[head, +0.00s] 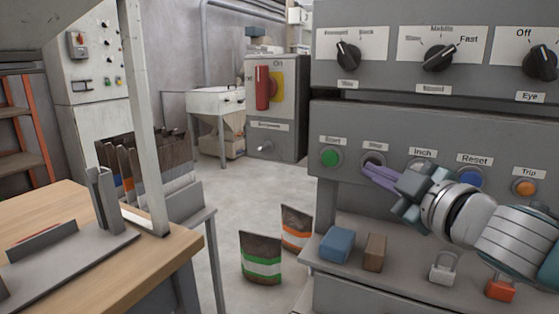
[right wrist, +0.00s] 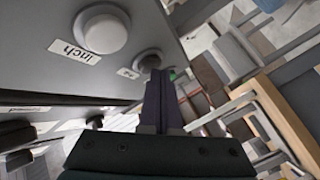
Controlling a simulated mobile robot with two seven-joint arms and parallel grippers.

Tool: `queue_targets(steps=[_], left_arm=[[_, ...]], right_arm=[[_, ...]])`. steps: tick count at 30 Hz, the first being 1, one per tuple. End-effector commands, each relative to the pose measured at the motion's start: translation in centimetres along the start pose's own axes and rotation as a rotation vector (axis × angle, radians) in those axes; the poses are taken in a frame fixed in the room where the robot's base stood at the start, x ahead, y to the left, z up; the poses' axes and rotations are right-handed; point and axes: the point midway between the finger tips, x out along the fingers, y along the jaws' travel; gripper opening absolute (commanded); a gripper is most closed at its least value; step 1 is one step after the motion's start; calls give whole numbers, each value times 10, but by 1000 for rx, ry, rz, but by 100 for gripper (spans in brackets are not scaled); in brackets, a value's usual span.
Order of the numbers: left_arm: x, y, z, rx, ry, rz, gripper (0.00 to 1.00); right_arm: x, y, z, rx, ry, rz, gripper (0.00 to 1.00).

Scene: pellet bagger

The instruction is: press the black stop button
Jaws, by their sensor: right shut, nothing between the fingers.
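The black stop button (head: 373,158) sits in a grey ring under a "Stop" label on the grey control panel (head: 334,122), between the green Start button (head: 330,157) and the Inch button. My right gripper (head: 368,168) is shut and empty, its purple fingers pointing at the stop button and covering its lower part. In the right wrist view the fingertips (right wrist: 160,74) overlap the edge of the dark stop button (right wrist: 149,59). I cannot tell whether they touch it. My left gripper is not in view.
The blue Reset button (head: 471,178) and orange Trip button (head: 524,187) lie further right. Black selector knobs (head: 438,58) are above. A blue block (head: 337,245), a brown block (head: 375,253) and padlocks (head: 443,268) rest on the ledge below. A wooden table (head: 120,262) stands left.

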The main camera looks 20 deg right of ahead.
Motion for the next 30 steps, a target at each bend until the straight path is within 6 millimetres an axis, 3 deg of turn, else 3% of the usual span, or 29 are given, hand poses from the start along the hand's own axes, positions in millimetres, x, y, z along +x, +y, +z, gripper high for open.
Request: queue_targets(steps=[17, 30], left_arm=[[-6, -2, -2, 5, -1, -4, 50], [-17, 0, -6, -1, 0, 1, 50]], right_arm=[[-11, -7, -8, 1, -1, 0, 0], [-43, -31, -32, 4, -1, 0, 0]])
